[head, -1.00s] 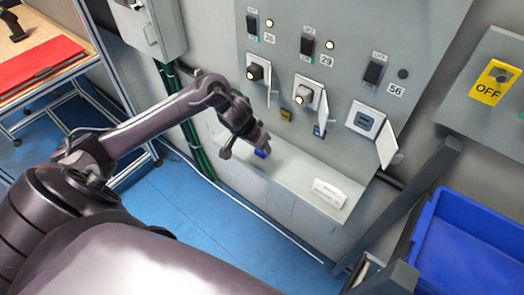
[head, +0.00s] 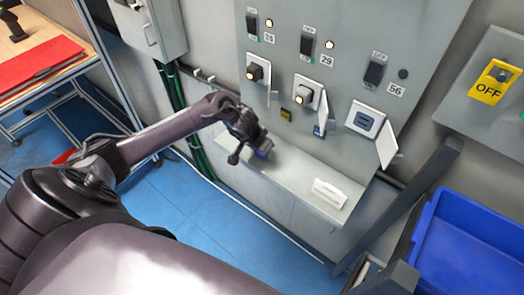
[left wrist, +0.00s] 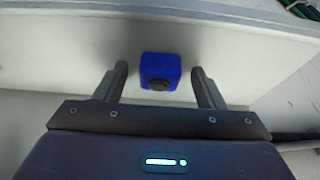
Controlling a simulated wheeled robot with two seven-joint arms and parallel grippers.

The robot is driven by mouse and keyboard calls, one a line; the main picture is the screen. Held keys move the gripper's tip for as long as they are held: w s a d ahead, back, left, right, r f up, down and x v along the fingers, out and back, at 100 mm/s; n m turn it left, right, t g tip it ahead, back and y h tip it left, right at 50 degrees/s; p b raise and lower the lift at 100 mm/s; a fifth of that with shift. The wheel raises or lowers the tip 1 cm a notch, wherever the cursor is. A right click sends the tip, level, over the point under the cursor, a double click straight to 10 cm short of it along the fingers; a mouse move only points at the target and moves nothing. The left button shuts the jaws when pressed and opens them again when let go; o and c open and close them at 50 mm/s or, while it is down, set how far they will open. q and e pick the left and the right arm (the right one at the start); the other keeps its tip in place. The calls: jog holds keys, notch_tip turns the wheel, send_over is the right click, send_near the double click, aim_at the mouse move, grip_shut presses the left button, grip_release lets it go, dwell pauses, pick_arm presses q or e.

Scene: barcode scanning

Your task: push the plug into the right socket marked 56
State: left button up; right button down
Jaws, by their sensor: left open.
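The blue plug (head: 263,154) is on the grey ledge (head: 290,168), mostly hidden by my left gripper in the head view. In the left wrist view the plug (left wrist: 161,70) is a blue block with a dark round part facing me. My left gripper (left wrist: 158,74) is open, with one finger on each side of the plug and a visible gap at both sides. The left gripper also shows over the ledge in the head view (head: 254,150). The right socket (head: 365,121) is empty, under the label 56 (head: 396,90), with its white cover (head: 386,147) swung open. My right gripper is not in view.
Sockets under 26 (head: 258,72) and 29 (head: 308,93) hold plugs, and their lamps are lit; the lamp beside 56 is dark. A white block (head: 329,193) lies on the ledge. A blue bin (head: 468,245) and a dark post (head: 400,205) stand at right.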

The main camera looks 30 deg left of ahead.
pick_arm(q)
jog(key=c, duration=1)
jog(key=shift+r, duration=0.1)
